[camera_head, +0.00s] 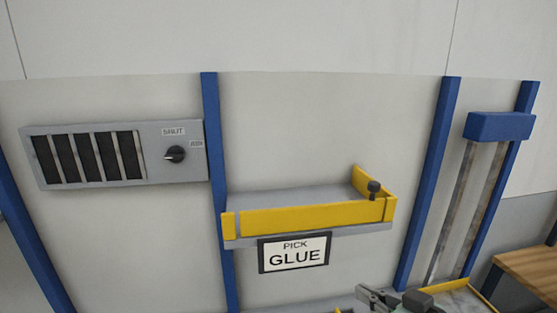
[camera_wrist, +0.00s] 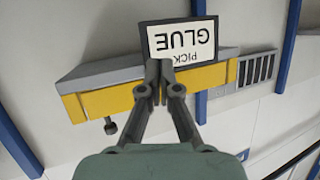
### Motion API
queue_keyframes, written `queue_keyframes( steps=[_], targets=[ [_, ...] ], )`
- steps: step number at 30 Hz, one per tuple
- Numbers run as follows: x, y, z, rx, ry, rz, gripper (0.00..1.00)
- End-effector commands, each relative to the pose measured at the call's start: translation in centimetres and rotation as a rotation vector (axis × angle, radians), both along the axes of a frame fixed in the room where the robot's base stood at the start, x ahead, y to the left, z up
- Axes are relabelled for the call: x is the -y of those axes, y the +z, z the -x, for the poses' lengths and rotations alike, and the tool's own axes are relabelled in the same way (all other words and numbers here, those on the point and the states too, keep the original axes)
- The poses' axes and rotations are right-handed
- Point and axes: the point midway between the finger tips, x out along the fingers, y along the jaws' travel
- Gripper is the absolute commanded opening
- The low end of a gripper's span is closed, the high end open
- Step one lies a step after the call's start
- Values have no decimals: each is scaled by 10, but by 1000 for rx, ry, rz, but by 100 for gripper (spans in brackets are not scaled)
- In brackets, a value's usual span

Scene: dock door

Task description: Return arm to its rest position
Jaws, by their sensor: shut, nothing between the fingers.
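My gripper (camera_wrist: 165,73) shows in the wrist view with its two fingertips together and nothing between them. In the head view my gripper (camera_head: 365,295) is at the bottom edge, below and right of the shelf, and only part of it shows. The yellow-fronted shelf (camera_head: 310,217) is on the wall panel, with a sign reading PICK GLUE (camera_head: 294,254) under it. In the wrist view the sign (camera_wrist: 180,42) appears upside down beyond the fingertips. The rest of my arm is out of view.
A vent panel with a dark knob (camera_head: 175,154) is on the wall at left. Blue posts (camera_head: 428,185) divide the wall. A blue-topped rail unit (camera_head: 500,126) stands at right, near a wooden surface (camera_head: 525,277). A dark knob (camera_head: 375,187) is at the shelf's right end.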

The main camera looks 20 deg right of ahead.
Motion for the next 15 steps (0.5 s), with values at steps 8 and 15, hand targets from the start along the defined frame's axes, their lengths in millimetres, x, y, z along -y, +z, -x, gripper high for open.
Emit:
queue_keyframes(
  steps=[8, 15],
  targets=[
    [-191, -80, -8, -126, -53, 49, 0],
    [-284, -98, 48, -125, -118, 89, 0]
  ],
)
